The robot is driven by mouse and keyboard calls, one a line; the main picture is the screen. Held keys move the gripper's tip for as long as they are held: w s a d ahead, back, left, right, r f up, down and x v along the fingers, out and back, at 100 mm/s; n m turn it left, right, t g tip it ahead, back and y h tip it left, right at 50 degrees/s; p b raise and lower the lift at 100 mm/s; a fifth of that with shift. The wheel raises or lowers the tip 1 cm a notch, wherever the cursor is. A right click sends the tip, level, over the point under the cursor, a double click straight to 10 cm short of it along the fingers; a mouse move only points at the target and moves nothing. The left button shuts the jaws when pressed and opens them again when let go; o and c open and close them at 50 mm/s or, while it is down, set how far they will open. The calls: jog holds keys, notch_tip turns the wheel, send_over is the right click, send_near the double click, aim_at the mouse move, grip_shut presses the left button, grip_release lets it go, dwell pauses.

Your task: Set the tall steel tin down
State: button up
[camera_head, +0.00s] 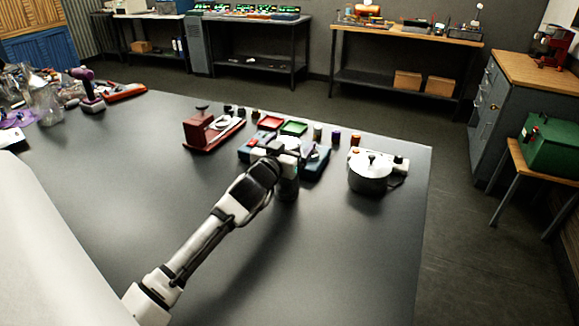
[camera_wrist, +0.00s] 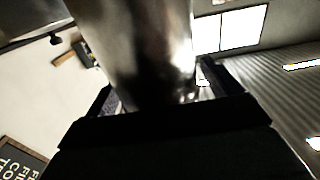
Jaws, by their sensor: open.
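The tall steel tin (camera_head: 288,188) stands on the dark workbench in the head view, in front of the blue tray. Its upper part is partly hidden by my gripper (camera_head: 287,160). In the wrist view the tin (camera_wrist: 145,45) is a large, blurred shiny metal cylinder, very close, between the two fingers of my gripper (camera_wrist: 160,92). The jaws are open around it. I cannot tell whether either finger touches the tin. Its base looks to be on the bench, though shadow makes the contact hard to see.
A blue tray (camera_head: 316,168) with parts lies just behind my gripper. Small jars line the back edge. The bench's front and middle (camera_head: 340,260) are clear.

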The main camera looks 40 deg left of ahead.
jog(key=shift+c, duration=0.3)
jog(key=c, duration=1.4)
jog(key=shift+c, duration=1)
jog(key=shift+r, duration=0.15)
